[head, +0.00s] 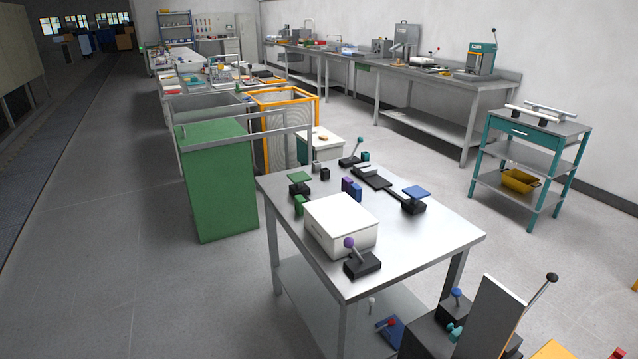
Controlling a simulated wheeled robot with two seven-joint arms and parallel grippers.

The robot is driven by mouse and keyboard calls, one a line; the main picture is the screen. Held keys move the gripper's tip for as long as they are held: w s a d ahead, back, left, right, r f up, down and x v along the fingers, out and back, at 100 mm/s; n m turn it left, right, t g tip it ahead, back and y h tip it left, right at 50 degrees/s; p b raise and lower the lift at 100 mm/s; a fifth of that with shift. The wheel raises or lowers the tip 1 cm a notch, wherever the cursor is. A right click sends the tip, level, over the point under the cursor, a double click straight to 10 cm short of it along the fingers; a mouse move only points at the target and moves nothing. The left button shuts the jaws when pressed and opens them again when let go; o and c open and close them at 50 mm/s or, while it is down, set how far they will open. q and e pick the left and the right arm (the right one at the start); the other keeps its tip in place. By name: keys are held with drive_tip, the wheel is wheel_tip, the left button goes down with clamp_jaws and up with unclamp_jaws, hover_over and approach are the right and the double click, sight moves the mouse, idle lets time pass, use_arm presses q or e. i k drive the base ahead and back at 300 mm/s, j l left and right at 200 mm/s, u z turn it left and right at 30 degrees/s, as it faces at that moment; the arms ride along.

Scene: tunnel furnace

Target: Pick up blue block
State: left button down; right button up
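A small blue block (356,193) stands on the metal table (425,243), behind a white box (340,222). A purple block (346,185) stands right beside it, on its left. A flat blue plate (416,192) sits on a black base to the right on the same table. Neither of my grippers is in the head view.
The table also holds a green block (299,205), a green plate on a black base (299,180), a purple-knobbed lever (350,244) and a dark flat tool (372,178). A green cabinet (218,180) stands left of it. A teal cart (530,150) is at right. Floor is open between table and cart.

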sight(356, 190)
drive_tip(key=i+j+z, duration=0.2)
drive_tip(key=i+j, duration=0.4)
drive_tip(key=i+j+z, duration=0.15)
drive_tip(key=i+j, duration=0.4)
drive_tip(key=j, duration=0.2)
